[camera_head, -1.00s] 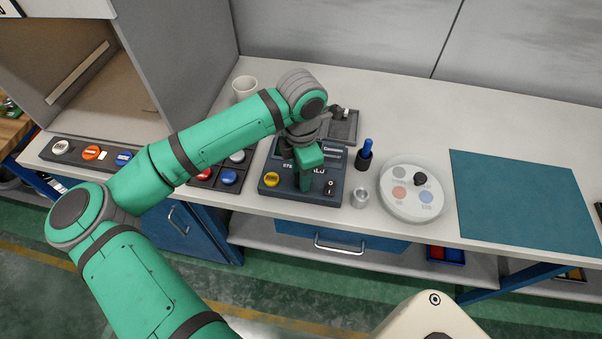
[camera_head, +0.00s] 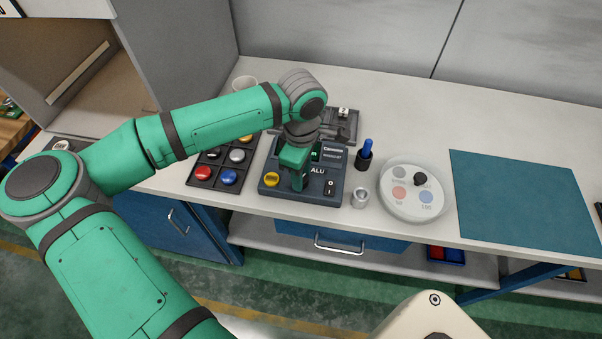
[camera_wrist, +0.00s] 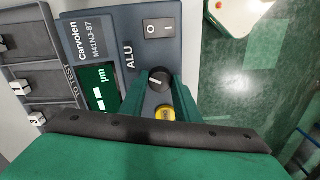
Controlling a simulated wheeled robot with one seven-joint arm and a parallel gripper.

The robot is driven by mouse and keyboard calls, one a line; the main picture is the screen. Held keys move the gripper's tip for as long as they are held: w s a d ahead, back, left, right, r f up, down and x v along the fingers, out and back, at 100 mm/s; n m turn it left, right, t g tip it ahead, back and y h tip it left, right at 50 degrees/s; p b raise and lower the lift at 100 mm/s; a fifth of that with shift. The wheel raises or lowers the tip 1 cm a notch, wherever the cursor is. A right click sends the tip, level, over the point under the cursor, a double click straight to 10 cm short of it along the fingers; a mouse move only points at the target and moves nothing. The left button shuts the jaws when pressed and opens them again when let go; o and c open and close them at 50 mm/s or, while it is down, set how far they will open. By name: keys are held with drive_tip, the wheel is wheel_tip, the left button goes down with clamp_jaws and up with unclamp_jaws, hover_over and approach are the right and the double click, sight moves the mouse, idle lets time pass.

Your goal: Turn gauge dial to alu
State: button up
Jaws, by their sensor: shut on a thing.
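The gauge (camera_head: 327,190) is a dark grey-blue box on the bench. It bears a yellow button (camera_head: 271,179), a 0/I rocker switch (camera_head: 329,187) and an ALU label. In the wrist view the black round gauge dial (camera_wrist: 159,79) has a short white pointer mark, and the white ALU label (camera_wrist: 130,55) is printed to its upper left. The mark seems to point left, roughly toward the label's side. My gripper (camera_head: 298,185) is shut on the dial, with its green fingers (camera_wrist: 161,88) on either side. Any other dial label is hidden by a finger.
A green display (camera_wrist: 101,88) is on the gauge. A tray of coloured buttons (camera_head: 213,176) lies left, and a round white sorting plate (camera_head: 412,205) is farther right. The teal mat (camera_head: 525,200) is bare.

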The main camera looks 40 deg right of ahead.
drive_tip(key=shift+m, duration=0.3)
idle(0.4)
drive_tip(key=o, duration=1)
drive_tip(key=shift+o, duration=0.2)
drive_tip(key=shift+r, duration=0.1)
wheel_tip(320, 180, up, 11)
drive_tip(key=shift+f, duration=0.2)
